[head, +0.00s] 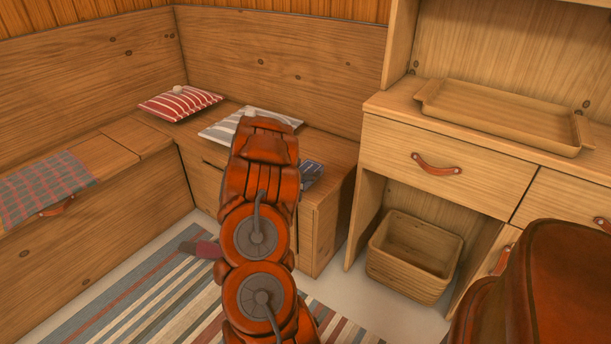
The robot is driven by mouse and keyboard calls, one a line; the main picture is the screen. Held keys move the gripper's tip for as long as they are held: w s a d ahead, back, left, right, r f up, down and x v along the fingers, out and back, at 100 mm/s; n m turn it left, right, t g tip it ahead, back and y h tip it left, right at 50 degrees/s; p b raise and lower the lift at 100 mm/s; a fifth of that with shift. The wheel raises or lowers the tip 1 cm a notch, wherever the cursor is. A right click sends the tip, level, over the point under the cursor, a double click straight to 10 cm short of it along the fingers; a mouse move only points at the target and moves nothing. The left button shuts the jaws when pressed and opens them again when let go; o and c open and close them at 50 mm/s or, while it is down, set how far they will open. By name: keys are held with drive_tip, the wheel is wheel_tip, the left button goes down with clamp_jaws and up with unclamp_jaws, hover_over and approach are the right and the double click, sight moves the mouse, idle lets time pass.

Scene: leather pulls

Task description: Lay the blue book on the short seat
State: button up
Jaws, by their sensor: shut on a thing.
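The short seat (335,153) is the wooden bench along the back wall, with a cabinet front below. The blue book (312,174) shows partly at the right of my arm, over the seat's front right part. The rest of it is hidden behind my arm. My orange arm reaches up the middle of the view to the seat, and its links cover my gripper's fingers. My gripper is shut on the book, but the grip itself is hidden. I cannot tell whether the book touches the seat.
A checked cloth (45,187) covers part of the left bench. A wooden tray (505,116) sits on the right cabinet, above a basket (412,258). A dark red object (206,249) is beside my arm, above the striped rug (130,300).

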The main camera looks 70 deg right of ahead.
drive_tip(key=shift+f, duration=0.15)
drive_tip(key=o, duration=1.3)
drive_tip(key=shift+c, duration=0.2)
